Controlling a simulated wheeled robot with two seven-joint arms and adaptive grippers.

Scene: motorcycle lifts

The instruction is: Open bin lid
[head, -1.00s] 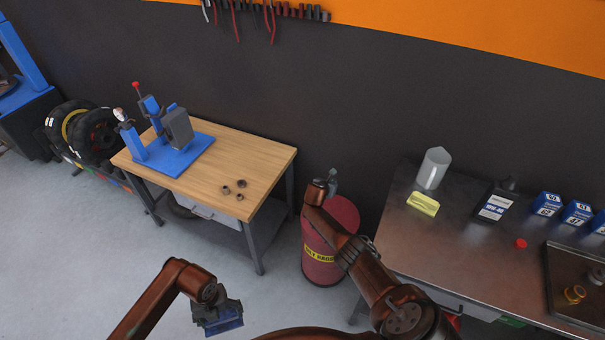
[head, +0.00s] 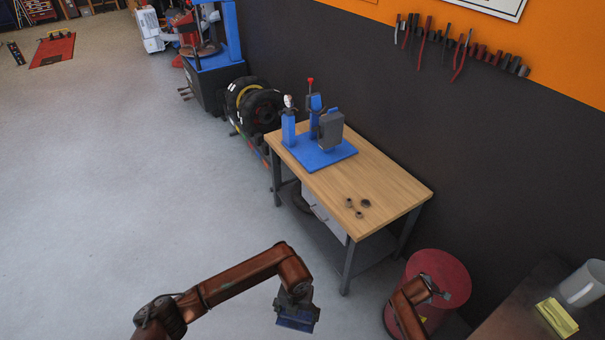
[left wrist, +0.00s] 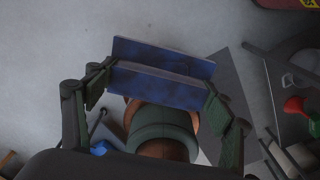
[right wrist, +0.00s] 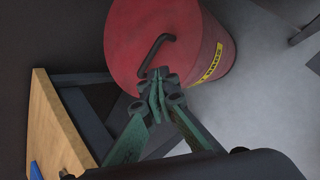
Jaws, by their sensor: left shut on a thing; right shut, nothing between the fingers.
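The red bin (head: 437,274) stands at the lower right of the head view. Its lid (right wrist: 137,30) looks down, with a bent dark handle (right wrist: 157,49), in the right wrist view. My right gripper (right wrist: 158,88) is shut and empty beside the handle's near end; whether it touches is unclear. In the head view this gripper (head: 438,294) is at the lid's front side. My left gripper (head: 297,294) is shut on a blue flat-sided object (head: 296,321) over open floor. That object (left wrist: 155,86) shows as two blue panels in the left wrist view.
A wooden-topped workbench (head: 395,185) with a blue-based device (head: 320,153) and several small metal parts stands left of the bin. A metal table (head: 520,305) with a yellow item (head: 556,318) and a pale jug (head: 583,285) is close on the right.

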